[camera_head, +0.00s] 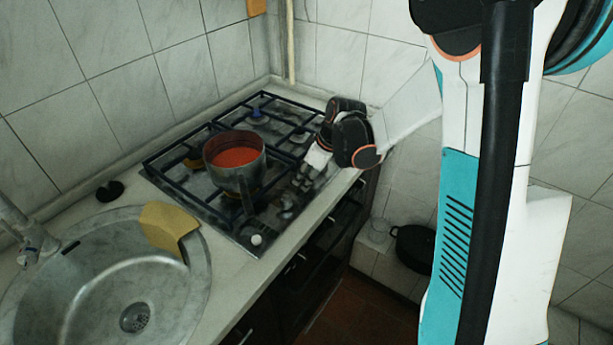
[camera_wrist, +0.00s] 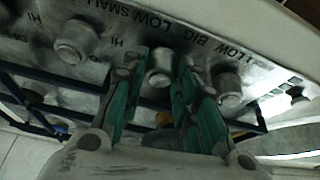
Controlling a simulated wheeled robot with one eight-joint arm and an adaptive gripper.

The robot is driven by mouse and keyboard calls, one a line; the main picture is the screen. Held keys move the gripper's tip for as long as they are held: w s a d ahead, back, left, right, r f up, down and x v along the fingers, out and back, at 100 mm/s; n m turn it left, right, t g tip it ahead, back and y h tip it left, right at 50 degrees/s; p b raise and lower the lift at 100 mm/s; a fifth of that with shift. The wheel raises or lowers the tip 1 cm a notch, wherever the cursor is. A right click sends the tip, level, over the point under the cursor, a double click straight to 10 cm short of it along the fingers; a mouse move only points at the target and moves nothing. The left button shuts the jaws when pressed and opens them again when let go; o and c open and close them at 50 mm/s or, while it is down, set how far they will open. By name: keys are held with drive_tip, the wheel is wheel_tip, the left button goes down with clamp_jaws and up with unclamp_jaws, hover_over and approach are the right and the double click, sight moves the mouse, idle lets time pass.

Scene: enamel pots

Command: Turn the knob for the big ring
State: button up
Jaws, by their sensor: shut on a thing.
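In the wrist view, a round metal knob (camera_wrist: 160,68) sits on the stove's control panel (camera_wrist: 120,40) between the green pads of my gripper (camera_wrist: 158,85). My gripper is shut on this knob. Lettering including LOW, SMALL and BIG runs along the panel near it; I cannot tell for certain which label belongs to it. Other knobs stand to its left (camera_wrist: 75,42) and right (camera_wrist: 228,85). In the head view, my gripper (camera_head: 304,178) reaches down to the front right of the stove (camera_head: 215,205); the held knob is hard to make out there.
A pan (camera_head: 225,172) of red liquid (camera_head: 236,157) stands on the stove, its handle (camera_head: 247,205) pointing toward the front. The sink (camera_head: 80,300) with a yellow cloth (camera_head: 165,226) on its rim lies to the left. A dark pot (camera_head: 414,247) stands low at the right.

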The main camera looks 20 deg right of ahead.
drive_tip(key=n+g, duration=0.1)
drive_tip(key=n, duration=0.2)
drive_tip(key=shift+w+d+n+y, duration=0.1)
drive_tip(key=shift+n+y, duration=0.3)
drive_tip(key=shift+w+n+g+y, duration=0.15)
drive_tip(key=shift+n+g, duration=0.25)
drive_tip(key=shift+n, duration=0.5)
drive_tip(key=shift+s+n+g+y, duration=0.15)
drive_tip(key=shift+n+g, duration=0.25)
drive_tip(key=shift+n, duration=0.5)
drive_tip(key=shift+w, duration=0.1)
drive_tip(key=o, duration=1)
drive_tip(key=v, duration=1.2)
drive_tip(key=shift+w, duration=0.1)
